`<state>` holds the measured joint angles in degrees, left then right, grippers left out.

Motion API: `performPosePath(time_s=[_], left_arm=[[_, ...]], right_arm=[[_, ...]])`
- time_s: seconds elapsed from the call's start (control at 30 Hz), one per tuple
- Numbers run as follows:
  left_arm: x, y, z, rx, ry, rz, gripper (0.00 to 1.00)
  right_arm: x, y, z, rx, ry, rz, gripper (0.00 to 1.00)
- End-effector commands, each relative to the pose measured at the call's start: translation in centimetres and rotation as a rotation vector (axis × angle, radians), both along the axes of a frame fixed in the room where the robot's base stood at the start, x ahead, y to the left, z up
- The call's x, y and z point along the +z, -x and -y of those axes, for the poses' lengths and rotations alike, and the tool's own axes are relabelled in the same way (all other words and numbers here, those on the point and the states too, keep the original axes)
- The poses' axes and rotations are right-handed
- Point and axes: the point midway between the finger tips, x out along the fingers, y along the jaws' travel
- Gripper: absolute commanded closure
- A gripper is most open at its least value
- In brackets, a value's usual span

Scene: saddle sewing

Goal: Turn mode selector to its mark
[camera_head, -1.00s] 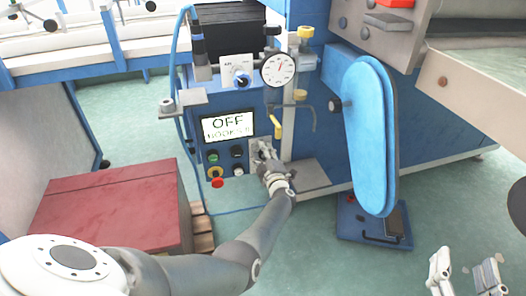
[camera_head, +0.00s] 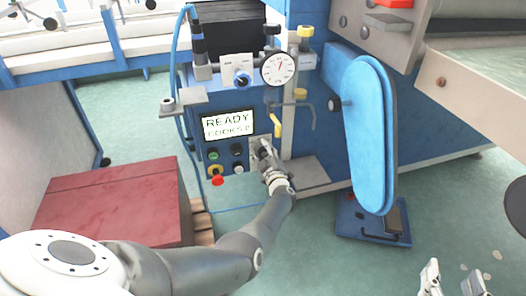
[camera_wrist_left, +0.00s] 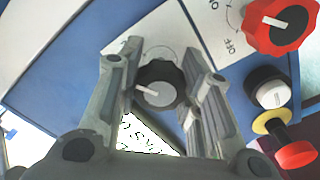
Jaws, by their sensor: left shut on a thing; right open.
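The mode selector is a black ribbed knob with a grey cap and a pale pointer line (camera_wrist_left: 160,92), seen in the left wrist view on a white plate. My left gripper (camera_wrist_left: 158,92) has its fingers on both sides of it and is shut on it. The pointer line points up and left there. In the head view my left gripper (camera_head: 264,151) is at the lower right of the blue control panel (camera_head: 203,148) and hides most of the knob. The display (camera_head: 228,125) reads READY over a blurred second line. My right gripper (camera_head: 451,281) is open and empty at the bottom right.
Several buttons, including a green one (camera_head: 212,156) and a red one (camera_head: 218,181), sit left of the gripper. A yellow-tipped lever (camera_head: 277,126) is just above it. A dial gauge (camera_head: 279,68) and blue padded arm (camera_head: 368,135) stand nearby. A red box (camera_head: 115,205) is at left.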

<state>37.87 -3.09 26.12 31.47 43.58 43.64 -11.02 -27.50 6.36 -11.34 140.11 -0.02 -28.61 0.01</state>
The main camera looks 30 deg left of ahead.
Motion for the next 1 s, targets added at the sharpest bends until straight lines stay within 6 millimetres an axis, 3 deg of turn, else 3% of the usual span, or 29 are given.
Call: performPosePath(time_s=[0.1,0.13,0.3,0.73,1.0], left_arm=[[-0.2,0.0,0.2,-0.005,0.001,-0.004,0.90],[-0.2,0.0,0.2,-0.005,0.001,-0.004,0.64],[-0.1,0.0,0.1,-0.004,0.001,-0.002,0.44],[-0.1,0.0,0.0,-0.001,0.034,0.038,0.44],[-0.3,0.0,0.0,-0.002,0.242,0.285,0.44]], right_arm=[[0.0,0.0,0.0,0.000,0.000,0.000,0.44],[0.0,0.0,0.0,0.000,0.000,0.000,0.44],[0.0,0.0,0.0,0.000,0.000,0.000,0.44],[-0.2,0.0,-0.1,0.002,-0.001,0.002,0.44],[-1.3,0.0,0.0,0.001,0.000,0.001,0.44]])
